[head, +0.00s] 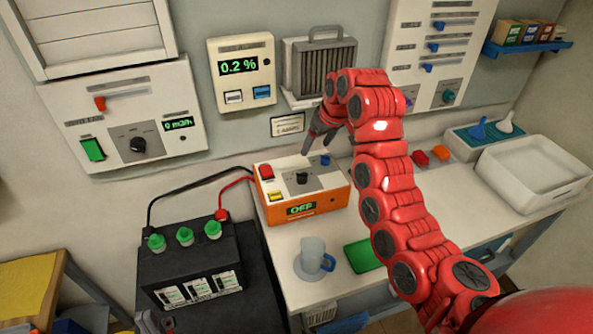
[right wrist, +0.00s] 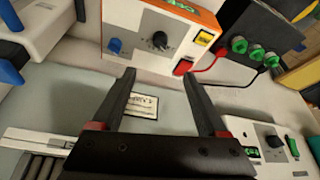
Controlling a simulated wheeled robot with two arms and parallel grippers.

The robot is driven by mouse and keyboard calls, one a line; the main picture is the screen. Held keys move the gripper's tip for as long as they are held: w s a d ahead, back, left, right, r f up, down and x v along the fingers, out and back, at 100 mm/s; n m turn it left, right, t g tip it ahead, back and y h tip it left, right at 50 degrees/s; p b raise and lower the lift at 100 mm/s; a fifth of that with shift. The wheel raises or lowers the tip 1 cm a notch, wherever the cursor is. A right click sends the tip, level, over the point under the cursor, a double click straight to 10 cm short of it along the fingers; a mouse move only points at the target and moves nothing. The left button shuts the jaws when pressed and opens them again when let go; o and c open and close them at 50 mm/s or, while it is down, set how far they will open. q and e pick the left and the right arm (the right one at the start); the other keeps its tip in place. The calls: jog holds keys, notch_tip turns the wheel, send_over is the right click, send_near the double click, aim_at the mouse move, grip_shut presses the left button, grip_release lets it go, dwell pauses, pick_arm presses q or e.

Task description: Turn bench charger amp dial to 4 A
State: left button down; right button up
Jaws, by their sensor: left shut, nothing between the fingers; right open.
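The bench charger (head: 335,204) is an orange box with a pale top panel, on the bench. Its black dial (head: 302,178) sits mid-panel on a grey plate and shows in the right wrist view (right wrist: 160,40); its scale is too small to read. The green display (head: 300,209) reads OFF. A red switch (head: 266,172), a yellow button (head: 275,196) and a blue knob (head: 325,160) share the panel. My right gripper (head: 316,149) is open and empty, above the charger's back edge, apart from the dial. My left gripper is in neither view.
A black battery (head: 190,265) with green caps stands left, joined to the charger by red and black cables (head: 232,184). A mug (head: 313,254) stands in front of the charger. Wall panels hang behind it. A white tray (head: 540,165) is at right.

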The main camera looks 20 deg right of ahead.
send_near(303, 174)
jog(key=p+x, duration=0.3)
jog(key=x, duration=0.4)
jog(key=shift+w+a+f+p, duration=0.1)
jog(key=shift+p, duration=0.3)
jog(key=shift+p+x, duration=0.45)
jog(key=shift+x, duration=0.75)
jog(key=shift+f, duration=0.1)
jog(key=shift+c, duration=0.2)
grip_shut()
